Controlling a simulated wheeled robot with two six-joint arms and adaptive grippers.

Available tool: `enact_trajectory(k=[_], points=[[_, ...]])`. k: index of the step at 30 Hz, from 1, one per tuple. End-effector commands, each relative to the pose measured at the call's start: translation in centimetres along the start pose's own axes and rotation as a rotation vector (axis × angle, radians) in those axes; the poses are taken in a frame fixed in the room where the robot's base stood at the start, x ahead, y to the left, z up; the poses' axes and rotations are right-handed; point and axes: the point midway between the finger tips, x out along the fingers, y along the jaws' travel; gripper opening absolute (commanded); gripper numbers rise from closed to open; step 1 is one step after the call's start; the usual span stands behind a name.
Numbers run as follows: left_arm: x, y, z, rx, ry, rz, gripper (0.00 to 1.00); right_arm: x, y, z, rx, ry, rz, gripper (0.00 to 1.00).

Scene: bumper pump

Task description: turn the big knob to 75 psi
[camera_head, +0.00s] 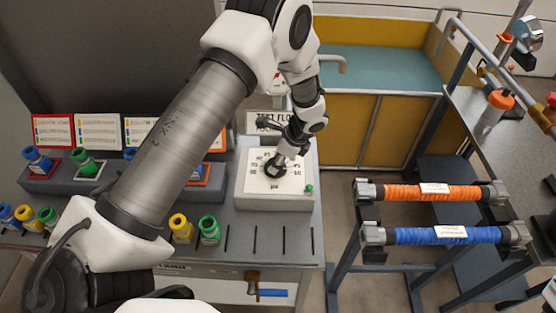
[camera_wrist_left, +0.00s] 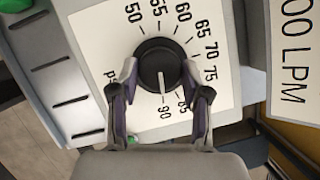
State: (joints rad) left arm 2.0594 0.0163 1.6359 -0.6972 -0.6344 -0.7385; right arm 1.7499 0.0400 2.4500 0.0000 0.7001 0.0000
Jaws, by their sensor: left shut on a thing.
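The big knob (camera_wrist_left: 160,66) is black and round, on a white dial plate (camera_wrist_left: 105,40) printed with numbers around it. In the left wrist view its white line points at about 90, and the 75 mark lies to the right of the knob. My left gripper (camera_wrist_left: 160,85) has one finger on each side of the knob and is shut on it. In the head view the dial plate (camera_head: 296,183) sits on a grey box, and my left gripper (camera_head: 280,163) reaches down onto the knob, hiding part of it. The 80 mark is hidden.
A green button (camera_head: 309,188) sits at the box's right corner. A rack with an orange hose roll (camera_head: 432,191) and a blue hose roll (camera_head: 445,235) stands to the right, with floor between.

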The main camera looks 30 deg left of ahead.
Motion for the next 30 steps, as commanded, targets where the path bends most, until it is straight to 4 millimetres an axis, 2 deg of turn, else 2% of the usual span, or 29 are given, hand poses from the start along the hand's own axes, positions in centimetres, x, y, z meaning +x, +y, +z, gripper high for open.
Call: enact_trajectory(k=[11,30], points=[[0.1,-0.1,0.0,-0.207,0.0,0.088,0.12,0.1,0.0,0.0,0.0,0.0,0.0,0.74],[0.3,-0.5,0.2,-0.765,0.0,0.32,0.12,1.0,0.0,0.0,0.0,0.0,0.0,0.74]])
